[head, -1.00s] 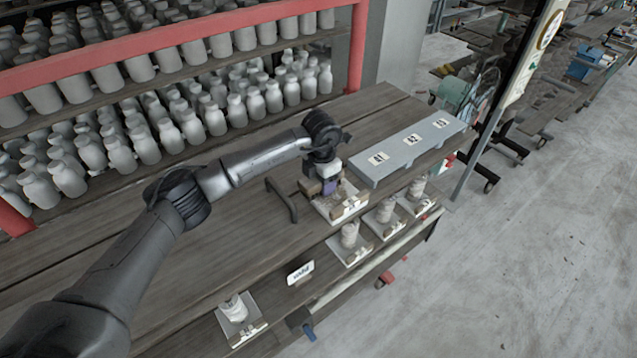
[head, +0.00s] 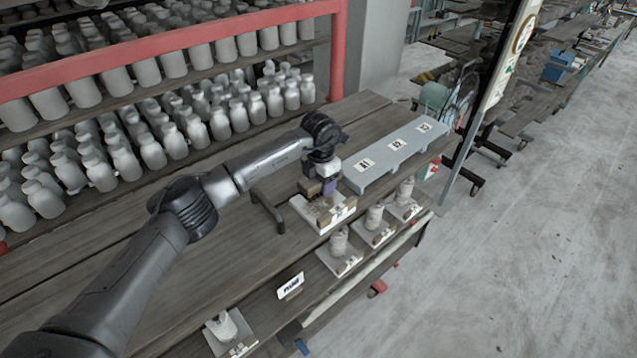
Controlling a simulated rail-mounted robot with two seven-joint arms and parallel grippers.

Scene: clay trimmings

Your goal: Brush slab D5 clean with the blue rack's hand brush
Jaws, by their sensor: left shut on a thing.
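My left gripper (head: 325,178) is shut on a small brown and purple thing (head: 328,188), which looks like the hand brush; the fingers hide much of it. It is over a pale slab (head: 338,216) with brownish crumbs on its top, on the bench near its front edge. I cannot tell whether the bristles touch the slab. The slab's own label is too small to read, so I cannot confirm it is D5. A blue thing (head: 303,347) shows at the bottom edge, too little of it to identify. My right gripper is out of view.
A long grey raised stand (head: 392,158) with tags like A1 lies right behind the slab. A dark curved handle-like bar (head: 267,211) stands left of it. Several small boards (head: 340,262) with pale clay pieces line the lower front. Bottle shelves (head: 170,140) fill the back left.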

